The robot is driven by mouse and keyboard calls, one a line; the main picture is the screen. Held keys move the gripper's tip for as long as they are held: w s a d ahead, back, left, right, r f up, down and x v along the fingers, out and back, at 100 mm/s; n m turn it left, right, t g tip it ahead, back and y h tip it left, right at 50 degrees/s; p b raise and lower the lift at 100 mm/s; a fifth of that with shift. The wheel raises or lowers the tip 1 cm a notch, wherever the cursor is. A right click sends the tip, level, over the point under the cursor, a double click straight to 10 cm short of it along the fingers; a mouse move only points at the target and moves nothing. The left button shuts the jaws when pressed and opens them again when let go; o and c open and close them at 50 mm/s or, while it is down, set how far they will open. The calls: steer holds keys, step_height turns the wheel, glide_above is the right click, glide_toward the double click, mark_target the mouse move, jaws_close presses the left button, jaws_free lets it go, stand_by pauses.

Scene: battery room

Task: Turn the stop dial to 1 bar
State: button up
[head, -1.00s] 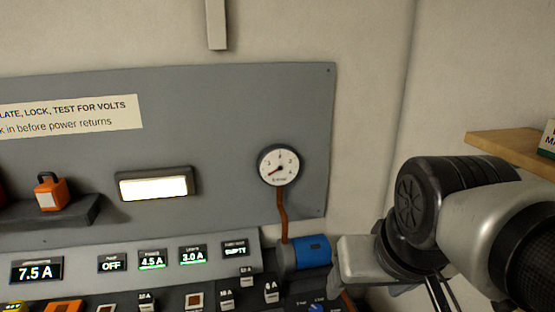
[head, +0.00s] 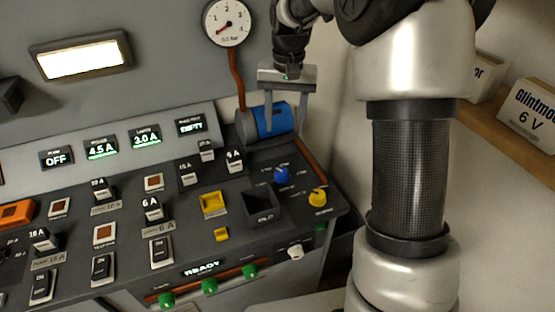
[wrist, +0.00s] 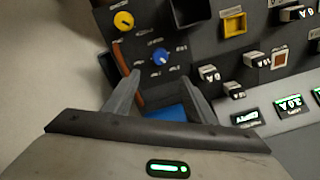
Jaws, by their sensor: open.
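Two dials stand at the right of the sloping panel: a blue dial (head: 282,174) and a yellow dial (head: 318,197). Their lettering is too small to read, so I cannot tell which is the stop dial. The wrist view shows the blue dial (wrist: 159,56) just beyond the fingertips and the yellow dial (wrist: 123,21) farther off. The round pressure gauge (head: 227,22) has its needle low on the left. My gripper (head: 285,128) is open and empty, pointing down in front of the blue cylinder (head: 272,119). Its fingers (wrist: 160,78) are apart from both dials.
Several rocker switches fill the panel. A white knob (head: 296,252) and green knobs (head: 209,286) line the front edge. A wooden shelf (head: 535,132) is at right.

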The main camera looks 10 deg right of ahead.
mark_target(282, 172)
steer(key=f, duration=0.5)
steer(key=f+b, duration=0.1)
steer(key=f, duration=1.1)
steer(key=shift+a+b, duration=0.25)
steer(key=shift+b, duration=0.15)
steer(key=shift+c, duration=0.2)
steer(key=c, duration=1)
